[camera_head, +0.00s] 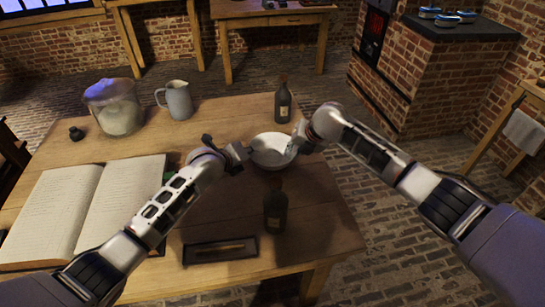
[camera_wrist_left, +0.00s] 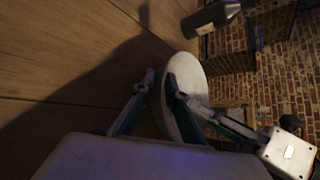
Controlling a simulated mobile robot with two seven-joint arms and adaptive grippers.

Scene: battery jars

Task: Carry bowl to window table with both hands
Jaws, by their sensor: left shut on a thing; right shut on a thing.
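A white bowl (camera_head: 269,152) is at the right part of the wooden table (camera_head: 225,115), between my two grippers. I cannot tell whether it rests on the table or is just above it. My left gripper (camera_head: 247,152) is shut on the bowl's left rim. In the left wrist view, the bowl (camera_wrist_left: 186,80) sits between the fingers of my left gripper (camera_wrist_left: 160,97), one finger on each side of its wall. My right gripper (camera_head: 295,146) is shut on the bowl's right rim. The fingertips are small and partly hidden in the head view.
A dark bottle (camera_head: 283,100) stands behind the bowl and another bottle (camera_head: 275,208) in front. A glass jar (camera_head: 116,108), a grey jug (camera_head: 178,100), an open book (camera_head: 85,205) and a dark tray (camera_head: 221,250) are on the table. Another table (camera_head: 272,12) stands behind, across brick floor.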

